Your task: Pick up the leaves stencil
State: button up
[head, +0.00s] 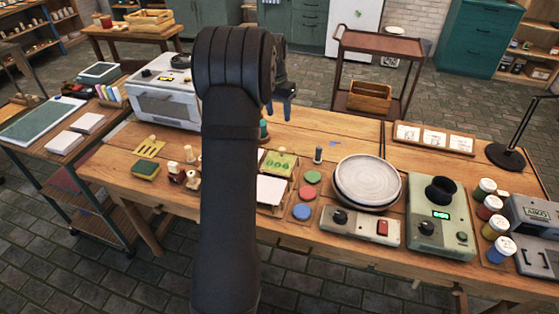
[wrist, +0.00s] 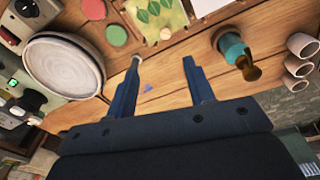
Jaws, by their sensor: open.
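The leaves stencil (head: 278,163), a pale card with green leaf shapes, lies in a wooden holder near the middle of the workbench. In the wrist view the leaves stencil (wrist: 158,12) shows at the top edge, partly cut off. My gripper (wrist: 163,62) is open and empty, its two blue fingers apart above bare bench wood. In the head view my gripper (head: 281,110) is over the back of the bench, beyond the stencil and apart from it. My arm hides part of the bench left of the stencil.
A white card (head: 271,190) lies in front of the stencil. Red, green and blue round pads (head: 302,212) are to its right, then stacked plates (head: 367,180). A small upright post (head: 318,155) stands nearby. A teal-and-amber handled tool (wrist: 236,52) stands right of the fingers.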

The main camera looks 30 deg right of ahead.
jog(key=d+f+m+y, duration=0.1)
jog(key=d+m, duration=0.1)
jog(key=m, duration=0.3)
send_over(282, 149)
jog(key=f, duration=1.2)
jog(key=shift+s, duration=0.35)
jog(key=shift+w+f, duration=0.2)
jog(key=shift+f, duration=1.1)
jog(key=shift+w+f, duration=0.2)
jog(key=shift+f, duration=1.1)
jog(key=c, duration=1)
jog(key=shift+c, duration=0.2)
jog(key=shift+r, duration=0.1)
